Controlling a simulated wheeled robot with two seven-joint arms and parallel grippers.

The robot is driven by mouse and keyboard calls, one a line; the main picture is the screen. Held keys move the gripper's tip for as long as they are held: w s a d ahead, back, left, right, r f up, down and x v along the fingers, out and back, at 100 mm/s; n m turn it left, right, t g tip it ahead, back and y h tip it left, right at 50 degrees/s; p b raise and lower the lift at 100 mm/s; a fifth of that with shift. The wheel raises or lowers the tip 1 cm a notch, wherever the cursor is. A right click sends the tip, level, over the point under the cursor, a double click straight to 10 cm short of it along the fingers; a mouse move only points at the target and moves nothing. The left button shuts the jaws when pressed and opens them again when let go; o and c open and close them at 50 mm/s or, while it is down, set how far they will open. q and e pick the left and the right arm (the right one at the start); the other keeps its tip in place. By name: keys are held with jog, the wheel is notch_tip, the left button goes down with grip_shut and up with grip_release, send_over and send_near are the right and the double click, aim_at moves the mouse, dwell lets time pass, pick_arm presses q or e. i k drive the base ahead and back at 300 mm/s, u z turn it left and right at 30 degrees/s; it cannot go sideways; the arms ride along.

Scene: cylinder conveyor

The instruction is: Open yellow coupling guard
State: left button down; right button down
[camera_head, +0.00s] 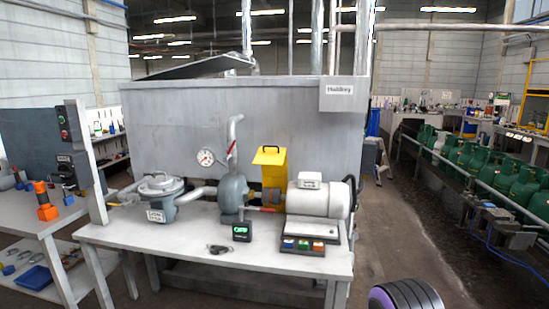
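The yellow coupling guard (268,165) stands upright on the bench between the grey pump (233,192) and the white motor (316,199). The motor partly covers the guard's lower right side.
The grey bench (190,240) carries a lidded strainer (160,190), a pressure gauge (206,157), a small green-lit display (241,232) and a button box (303,245). A large grey tank (175,125) stands behind. Green gas cylinders (505,178) line the right. The floor between is clear.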

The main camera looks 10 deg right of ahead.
aim_at(273, 160)
jog(key=z, duration=0.7)
jog(key=i, duration=1.35)
jog(key=u, duration=0.05)
